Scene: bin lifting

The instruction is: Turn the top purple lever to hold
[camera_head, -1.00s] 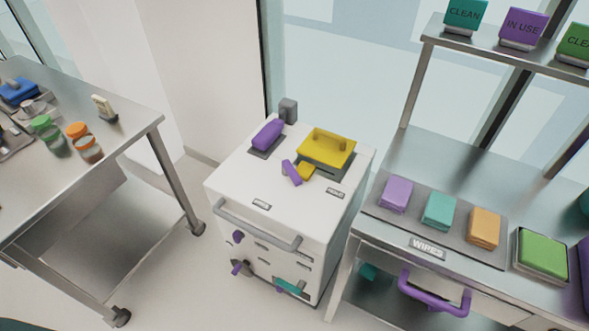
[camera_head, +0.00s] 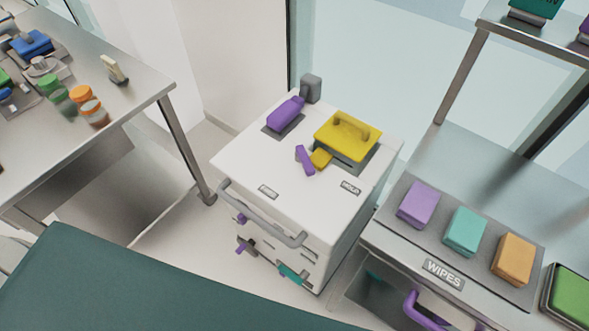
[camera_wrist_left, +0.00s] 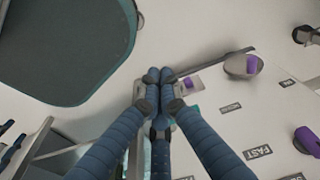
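A white cart (camera_head: 240,160) stands in the middle of the head view. On its top is a short purple lever (camera_head: 305,159), angled, beside a small yellow block (camera_head: 321,158). One label (camera_head: 350,187) lies to the right of the lever and another (camera_head: 268,191) to its lower left; the right one appears to read HOLD. My left gripper (camera_wrist_left: 159,75) shows only in the left wrist view. Its blue fingertips are together, with nothing visible between them, over a pale labelled surface with purple parts (camera_wrist_left: 250,64). My right gripper is in neither view.
A purple handle block (camera_head: 285,114) and a yellow lidded box (camera_head: 347,136) sit on the cart top. A grey rail (camera_head: 262,218) crosses its front. A steel table (camera_head: 140,100) stands left, a wipes table (camera_head: 400,240) right. Floor shows between cart and left table.

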